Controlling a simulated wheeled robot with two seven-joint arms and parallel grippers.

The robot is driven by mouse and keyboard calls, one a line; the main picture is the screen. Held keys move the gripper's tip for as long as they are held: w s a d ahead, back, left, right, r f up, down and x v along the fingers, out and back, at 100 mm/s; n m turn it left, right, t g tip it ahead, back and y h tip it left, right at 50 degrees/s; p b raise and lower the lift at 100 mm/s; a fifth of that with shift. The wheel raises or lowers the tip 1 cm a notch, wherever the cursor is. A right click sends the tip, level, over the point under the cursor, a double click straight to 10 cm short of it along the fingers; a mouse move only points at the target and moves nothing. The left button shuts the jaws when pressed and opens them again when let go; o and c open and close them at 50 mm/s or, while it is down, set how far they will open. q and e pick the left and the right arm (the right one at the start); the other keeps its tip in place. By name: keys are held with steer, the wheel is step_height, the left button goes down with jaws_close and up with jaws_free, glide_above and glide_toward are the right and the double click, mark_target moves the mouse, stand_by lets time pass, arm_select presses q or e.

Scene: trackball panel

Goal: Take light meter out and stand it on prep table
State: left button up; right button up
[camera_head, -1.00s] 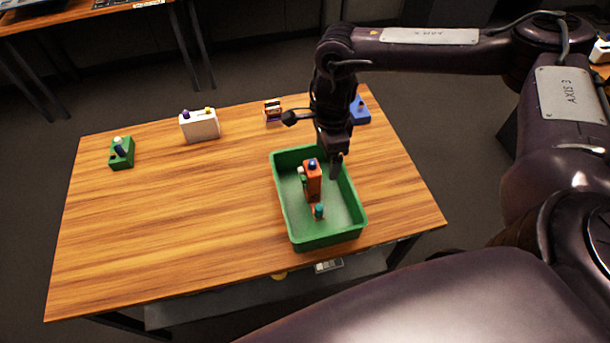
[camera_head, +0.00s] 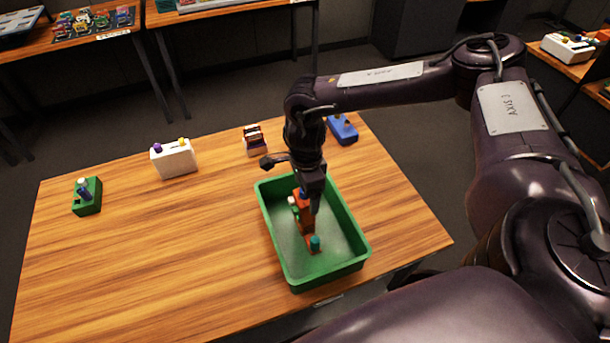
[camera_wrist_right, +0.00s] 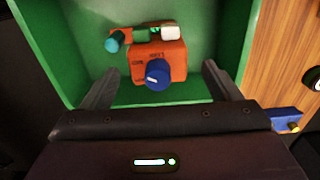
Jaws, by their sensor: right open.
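An orange device (camera_head: 302,215), apparently the light meter, is inside a green tray (camera_head: 267,222) on the wooden table (camera_head: 150,250). It has a blue knob on top, with teal, white and green parts beside its body. In the right wrist view, the orange device (camera_wrist_right: 170,62) shows its blue knob between my fingers. My right gripper (camera_head: 313,208) is over the tray, and it also shows in the wrist view (camera_wrist_right: 160,72). Its fingers are spread on either side of the device, with gaps visible. Part of the device is hidden behind the gripper in the head view. My left gripper is not in view.
A green box (camera_head: 87,197), a white box (camera_head: 174,159), a small brown-and-white item (camera_head: 255,140) and a blue box (camera_head: 342,129) stand along the table's back. The table's left and middle are clear.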

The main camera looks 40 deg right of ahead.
mark_target(304, 200)
steer(key=f, duration=0.2)
steer(key=f+p, duration=0.1)
steer(key=f, duration=0.1)
steer(key=shift+w+a+f, duration=0.1)
steer(key=shift+a, duration=0.15)
steer(key=c, duration=1.5)
